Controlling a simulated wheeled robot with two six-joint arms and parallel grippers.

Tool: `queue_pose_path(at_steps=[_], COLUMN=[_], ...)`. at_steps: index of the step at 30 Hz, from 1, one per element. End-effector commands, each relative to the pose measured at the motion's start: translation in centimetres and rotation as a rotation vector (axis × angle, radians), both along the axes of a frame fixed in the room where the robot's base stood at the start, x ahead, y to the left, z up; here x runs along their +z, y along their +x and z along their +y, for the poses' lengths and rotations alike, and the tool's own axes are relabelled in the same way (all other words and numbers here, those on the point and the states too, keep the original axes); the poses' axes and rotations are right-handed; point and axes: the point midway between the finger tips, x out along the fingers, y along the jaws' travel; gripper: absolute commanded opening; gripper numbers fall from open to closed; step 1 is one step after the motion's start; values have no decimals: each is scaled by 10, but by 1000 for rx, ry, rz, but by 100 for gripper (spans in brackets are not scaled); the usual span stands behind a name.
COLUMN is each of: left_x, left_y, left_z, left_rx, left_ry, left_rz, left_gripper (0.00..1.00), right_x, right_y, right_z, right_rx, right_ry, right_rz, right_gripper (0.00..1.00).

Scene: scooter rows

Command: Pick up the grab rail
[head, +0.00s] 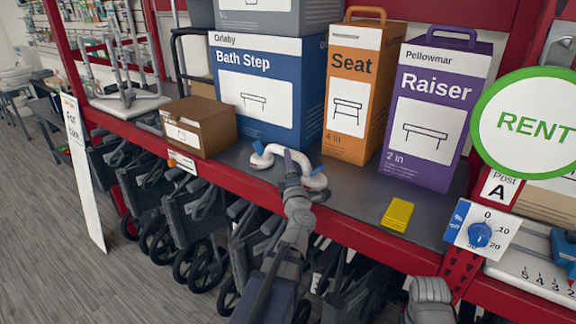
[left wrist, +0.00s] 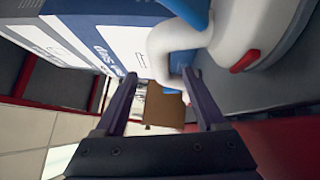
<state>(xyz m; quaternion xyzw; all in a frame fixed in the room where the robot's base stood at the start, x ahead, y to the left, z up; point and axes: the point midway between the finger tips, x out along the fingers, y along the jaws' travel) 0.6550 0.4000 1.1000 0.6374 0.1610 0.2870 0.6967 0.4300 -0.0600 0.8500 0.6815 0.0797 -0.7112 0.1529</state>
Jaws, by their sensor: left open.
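The grab rail (head: 285,152) is a white curved bar with round end mounts, each with blue and red parts. It lies on the grey shelf near the front edge, in front of the blue box. My left gripper (head: 291,167) reaches it from the front and is open at its middle. In the left wrist view the white rail (left wrist: 172,42) fills the upper middle, close beyond the tips of my left gripper (left wrist: 160,78). I cannot tell whether the bar is between the fingers. A grey part of my right arm shows at the bottom right, without its gripper.
A blue Bath Step box (head: 262,135), orange Seat box (head: 350,145) and purple Raiser box (head: 428,170) stand behind. Folded wheeled walkers (head: 185,210) stand below the red shelf edge.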

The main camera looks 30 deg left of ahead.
Motion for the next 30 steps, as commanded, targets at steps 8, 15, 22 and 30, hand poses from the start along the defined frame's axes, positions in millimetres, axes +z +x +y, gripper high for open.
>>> queue_pose_path(at_steps=[8,15,22,30], left_x=[2,7,8,8], left_y=[11,40,47,46], left_z=[7,25,32,32], left_rx=[0,0,-1,-1], left_ry=[1,1,1,1], left_rz=[1,1,1,1], left_gripper=[72,72,72,53], right_x=[2,7,8,8], right_y=[0,0,0,0], right_z=[0,0,0,0], right_rx=[0,0,0,0], right_ry=[0,0,0,0], right_rz=[0,0,0,0], right_gripper=[50,50,50,50])
